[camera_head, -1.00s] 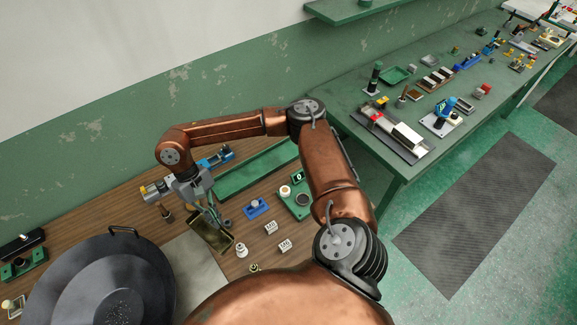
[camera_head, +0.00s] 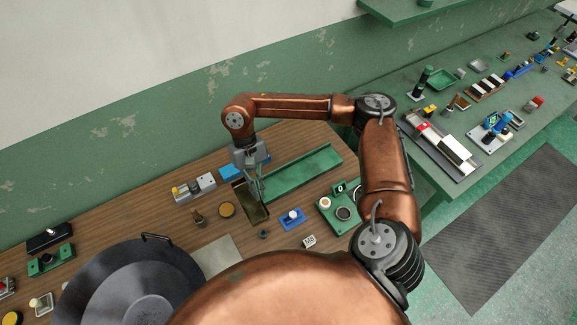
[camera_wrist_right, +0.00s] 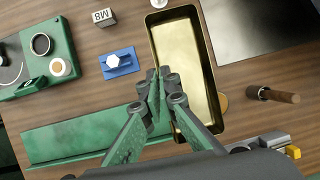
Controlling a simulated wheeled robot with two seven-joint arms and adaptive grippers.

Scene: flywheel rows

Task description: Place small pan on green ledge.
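The small pan (camera_head: 256,210) is a brass, rectangular, shallow tray; its bright inside shows in the right wrist view (camera_wrist_right: 184,55). My right gripper (camera_head: 257,194) is over it, with its two fingers closed together at one long rim (camera_wrist_right: 158,85). The pan appears held just above the wooden table; the exact gap under it cannot be told. The green ledge (camera_head: 308,170) is a long, low green strip just right of and behind the pan. It also shows in the wrist view (camera_wrist_right: 65,142), partly hidden by the fingers. My left gripper is not in view.
A blue block with a white knob (camera_head: 292,217), a green panel with round dials (camera_head: 341,208) and an M8 block (camera_wrist_right: 103,17) are nearby. A grey-blue device (camera_head: 195,187) and brass disc (camera_head: 227,210) lie left. A green wall shelf (camera_head: 425,8) is higher up. The ledge looks empty.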

